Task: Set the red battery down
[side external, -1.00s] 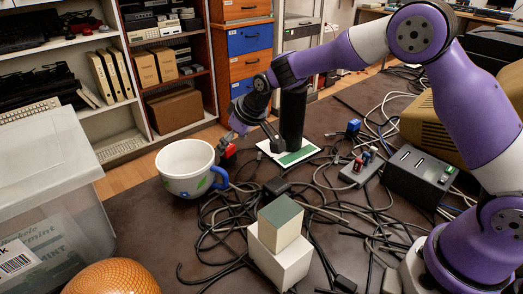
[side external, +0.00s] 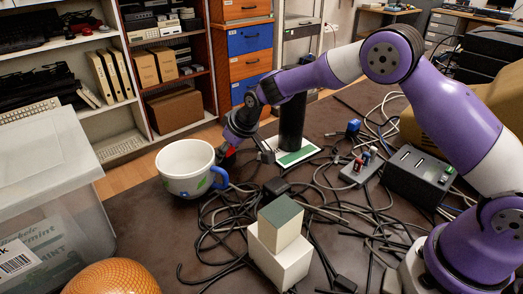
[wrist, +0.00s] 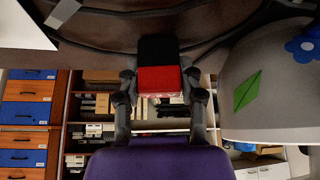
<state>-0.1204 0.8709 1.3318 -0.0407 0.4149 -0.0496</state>
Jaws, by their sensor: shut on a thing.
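The red battery (wrist: 160,79), red with a black end, sits between the two fingers of my gripper (wrist: 160,88) in the wrist view. In the side view the gripper (side external: 229,151) is low at the far side of the table, just right of the white mug, and shut on the battery. Only a small red part of the battery (side external: 229,152) shows there; the rest is hidden by the gripper and mug. I cannot tell whether the battery touches the table.
The white mug (side external: 183,160) with a blue handle stands close to the gripper's left. A black cylinder (side external: 291,122) stands on a green and white card (side external: 299,154) to the right. Black cables (side external: 215,225) tangle across the middle. Stacked cubes (side external: 280,240) stand nearer.

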